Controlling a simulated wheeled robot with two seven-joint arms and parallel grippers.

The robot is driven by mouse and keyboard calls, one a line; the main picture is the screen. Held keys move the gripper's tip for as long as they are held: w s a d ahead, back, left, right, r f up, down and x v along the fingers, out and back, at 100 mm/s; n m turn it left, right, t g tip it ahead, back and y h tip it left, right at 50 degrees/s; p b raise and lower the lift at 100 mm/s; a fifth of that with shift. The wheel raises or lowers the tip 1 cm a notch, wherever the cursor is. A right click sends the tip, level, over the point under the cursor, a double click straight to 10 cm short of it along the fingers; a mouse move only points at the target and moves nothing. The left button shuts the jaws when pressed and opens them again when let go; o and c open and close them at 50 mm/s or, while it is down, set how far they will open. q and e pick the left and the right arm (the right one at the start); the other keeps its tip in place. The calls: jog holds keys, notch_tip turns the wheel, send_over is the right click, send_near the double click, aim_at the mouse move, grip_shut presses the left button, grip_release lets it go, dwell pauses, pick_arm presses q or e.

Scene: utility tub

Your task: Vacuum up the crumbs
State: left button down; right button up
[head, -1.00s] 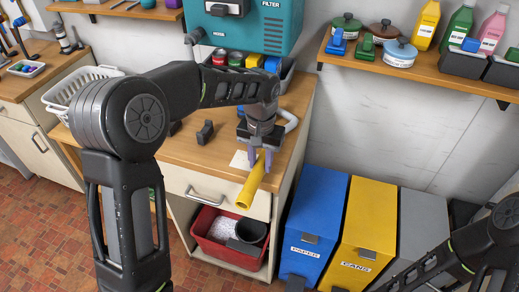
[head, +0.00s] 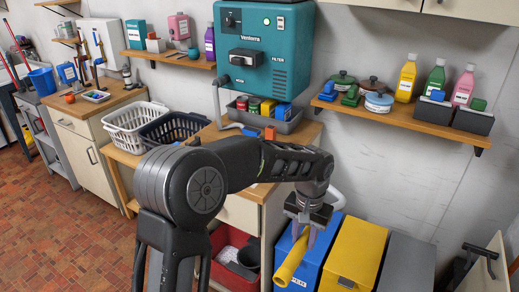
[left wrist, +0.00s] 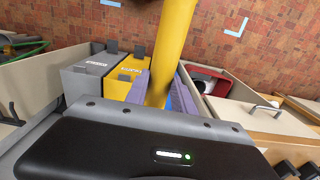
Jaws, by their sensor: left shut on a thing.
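My left gripper (head: 304,236), with pale purple fingers, is shut on a yellow tube (head: 290,264). The tube slants down to the left, with its open end in front of the blue bin. In the left wrist view the yellow tube (left wrist: 173,45) runs up between the fingers (left wrist: 166,95). A teal wall machine (head: 264,48) marked FILTER hangs above the counter. I cannot make out any crumbs. My right gripper is not in view.
Blue (head: 328,235), yellow (head: 356,255) and grey (head: 405,262) bins stand below and right of the tube. A red tub (head: 230,278) sits under the counter. White (head: 137,120) and black (head: 174,128) baskets stand on the left. Open brick floor (head: 75,200) lies at lower left.

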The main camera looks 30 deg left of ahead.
pick_arm(q)
jog(key=shift+w+a, duration=0.15)
jog(key=shift+w+f, duration=0.1)
jog(key=w+t+b, duration=0.1)
jog(key=w, duration=0.1)
jog(key=w+t+b, duration=0.1)
jog(key=w, duration=0.2)
jog(key=w+a+t+b, duration=0.1)
jog(key=w+t+b, duration=0.1)
jog(key=w, duration=0.1)
jog(key=shift+w+f, duration=0.1)
jog(key=shift+f, duration=0.1)
jog(key=w+a+r+t+b, duration=0.3)
jog(key=w+a+r+t, duration=0.2)
jog(key=w+a+t, duration=0.15)
jog(key=a+r+n+t+y+b, duration=0.2)
jog(key=a+r, duration=0.3)
jog(key=a, duration=0.4)
jog(key=s+a+r+n+t+y+b, duration=0.1)
jog(key=a+r+t+y, duration=0.3)
jog(key=a, duration=0.5)
jog(key=shift+r+n+y+b, duration=0.7)
jog(key=shift+r+n, duration=0.1)
jog(key=shift+n, duration=0.1)
jog(key=shift+s+f, duration=0.1)
jog(key=shift+f, duration=0.1)
